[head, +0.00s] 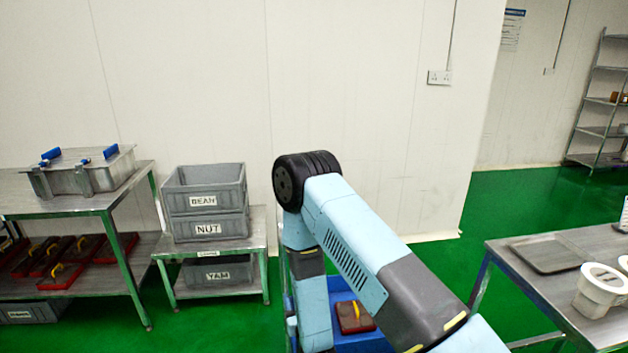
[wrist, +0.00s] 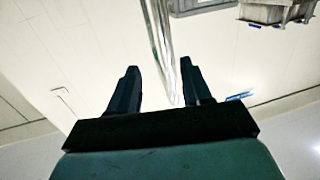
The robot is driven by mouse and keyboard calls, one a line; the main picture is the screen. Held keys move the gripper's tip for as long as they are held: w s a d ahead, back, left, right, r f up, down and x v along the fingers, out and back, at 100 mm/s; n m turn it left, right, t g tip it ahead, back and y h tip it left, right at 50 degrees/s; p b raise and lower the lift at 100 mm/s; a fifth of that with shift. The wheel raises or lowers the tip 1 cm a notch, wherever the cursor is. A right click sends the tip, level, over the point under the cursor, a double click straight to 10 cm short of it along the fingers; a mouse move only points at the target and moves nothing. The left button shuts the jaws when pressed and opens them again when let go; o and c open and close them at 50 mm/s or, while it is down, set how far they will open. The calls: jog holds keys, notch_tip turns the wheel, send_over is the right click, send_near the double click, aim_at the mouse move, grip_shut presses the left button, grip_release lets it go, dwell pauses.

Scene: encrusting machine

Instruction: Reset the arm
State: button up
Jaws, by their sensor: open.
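My arm shows in the head view, bent with a black joint at its top, in front of the white wall. My gripper is out of sight in the head view. In the wrist view my gripper (wrist: 159,66) is open, with two dark fingers wide apart and nothing between them that they touch. A shiny metal pole (wrist: 163,40) runs behind the gap between the fingers. Grey metal equipment (wrist: 270,12) shows at the top right of the wrist view, apart from the fingers.
A metal table (head: 80,200) bearing a lidded steel box (head: 85,172) stands at the left. Grey crates marked BEAN (head: 203,201), NUT (head: 208,229) and YAM (head: 217,275) are at a low stand. Another table (head: 535,285) stands right.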

jog(key=w+d+r+m+g+h, duration=0.1)
jog(key=w+d+r, duration=0.1)
jog(key=w+r, duration=0.35)
jog(key=w+d+r+g+h, duration=0.1)
jog(key=w+d+r+g, duration=0.15)
jog(key=r, duration=0.65)
jog(key=s+d+r+m+g+h, duration=0.1)
jog(key=s+d+r, duration=0.2)
jog(key=d+r, duration=0.6)
jog(key=s+d+r+g, duration=0.2)
jog(key=s+d+r, duration=0.2)
jog(key=r, duration=0.8)
jog(key=s+d+r+g+h, duration=0.1)
jog(key=s+d+r, duration=0.2)
jog(key=s, duration=0.6)
jog(key=s+d+r+m+g+h, duration=0.1)
jog(key=s+d+r+g, duration=0.1)
jog(key=s+d, duration=0.3)
jog(key=s+d+r+g, duration=0.1)
jog(key=s+d+r, duration=0.3)
jog(key=s, duration=0.9)
jog(key=shift+d+r+m+h, duration=0.15)
jog(key=shift+r+m+h, duration=0.25)
jog(key=shift+r, duration=0.1)
jog(key=shift+g, duration=0.25)
